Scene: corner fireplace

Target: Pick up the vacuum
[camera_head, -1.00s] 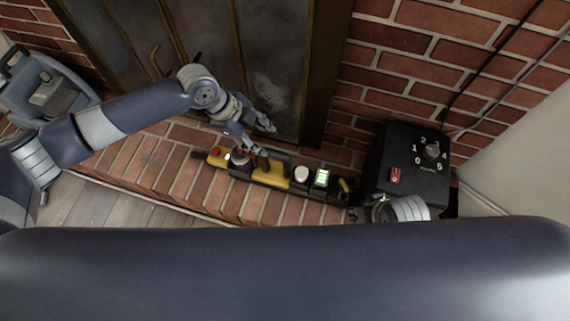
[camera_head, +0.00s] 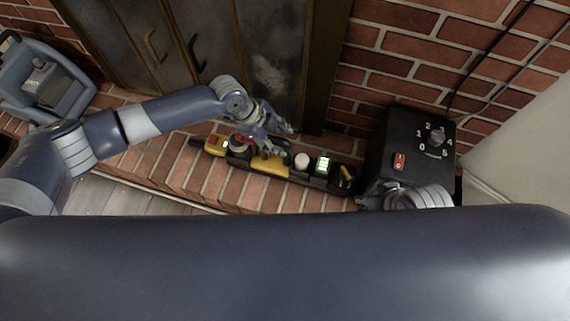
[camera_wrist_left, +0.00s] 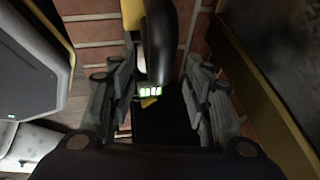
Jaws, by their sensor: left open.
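I cannot see contact. My right gripper (camera_head: 367,201) shows only in part beside the black box; its fingers are not clear.
A black box (camera_head: 394,165) with a numbered dial and red switch stands right of the device, by the brick wall. A blue-grey case (camera_head: 45,85) stands at the far left. Metal doors (camera_head: 215,50) rise behind the hearth (camera_head: 170,160). My dark arm covers the bottom.

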